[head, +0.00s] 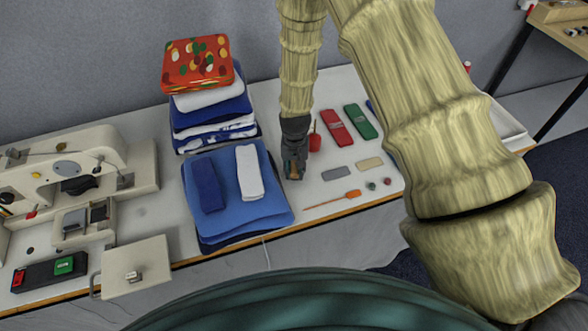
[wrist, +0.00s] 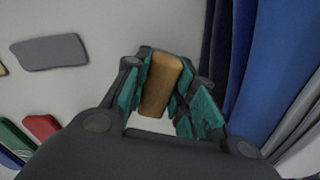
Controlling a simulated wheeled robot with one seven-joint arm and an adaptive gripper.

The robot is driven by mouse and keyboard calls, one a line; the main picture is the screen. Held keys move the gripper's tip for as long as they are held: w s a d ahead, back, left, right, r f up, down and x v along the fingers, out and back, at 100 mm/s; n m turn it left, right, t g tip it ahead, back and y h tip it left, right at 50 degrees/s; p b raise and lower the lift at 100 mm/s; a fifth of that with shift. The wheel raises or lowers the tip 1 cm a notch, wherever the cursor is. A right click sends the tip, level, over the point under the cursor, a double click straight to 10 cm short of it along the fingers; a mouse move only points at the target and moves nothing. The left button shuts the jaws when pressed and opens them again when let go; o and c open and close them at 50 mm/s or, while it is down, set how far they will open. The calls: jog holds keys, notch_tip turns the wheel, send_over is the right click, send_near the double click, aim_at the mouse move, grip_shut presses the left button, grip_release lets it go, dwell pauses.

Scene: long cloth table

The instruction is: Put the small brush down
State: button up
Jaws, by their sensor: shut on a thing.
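The small brush shows in the wrist view as a brown, wood-coloured block (wrist: 162,86) between the teal-padded fingers of my gripper (wrist: 165,95). My gripper is shut on it. In the head view my gripper (head: 293,166) points down, low over the white table, just right of the folded blue cloths. Only a little brown of the brush shows there between the fingers. Its bristles are not visible, and I cannot tell whether it touches the table.
Folded blue cloths (head: 265,209) lie close on the left, with a taller cloth pile behind. A grey block (head: 337,173), a tan block (head: 370,163), an orange-handled tool (head: 333,200), and red (head: 336,127) and green (head: 360,121) packets lie right. A sewing machine (head: 70,165) stands far left.

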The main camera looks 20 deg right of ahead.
aim_at(294, 168)
jog(key=shift+f, duration=0.55)
jog(key=shift+f, duration=0.15)
jog(key=o, duration=0.9)
notch_tip(294, 168, up, 12)
jog(key=b, duration=0.3)
dwell(0.5)
